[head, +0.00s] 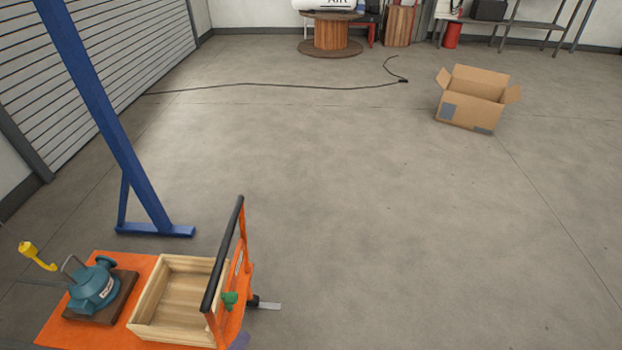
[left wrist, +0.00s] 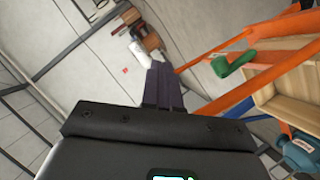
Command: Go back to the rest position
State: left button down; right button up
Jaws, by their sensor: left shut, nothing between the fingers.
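My left gripper (left wrist: 163,72) shows in the left wrist view with its dark purple fingers together and nothing between them. In the head view only a small purple part of it (head: 239,341) seems to show at the bottom edge, beside the orange cart (head: 62,318). The cart's orange frame and a green part (left wrist: 232,62) are to the right of the fingers in the left wrist view, apart from them. My right gripper is in neither view.
The cart carries an open wooden box (head: 141,308) and a teal pump (head: 93,290). Its black handle bar (head: 224,250) rises beside the box. A blue post (head: 95,100) stands behind. A cardboard box (head: 468,112) and a cable (head: 260,86) lie farther off; the middle floor is clear.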

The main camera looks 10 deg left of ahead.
pick_arm(q)
jog(key=s+d+r+m+g+y, duration=0.1)
jog(key=s+r+m+g, duration=0.2)
jog(key=s+m+g, duration=0.3)
jog(key=s+d+r+m+g+y, duration=0.1)
jog(key=s+r+m+g, duration=0.25)
jog(key=s, duration=0.35)
notch_tip(320, 180, up, 20)
jog(key=p, duration=2)
jog(key=shift+a+g, duration=0.15)
jog(key=shift+g, duration=0.2)
jog(key=shift+s+f+m, duration=0.1)
jog(key=shift+m, duration=0.15)
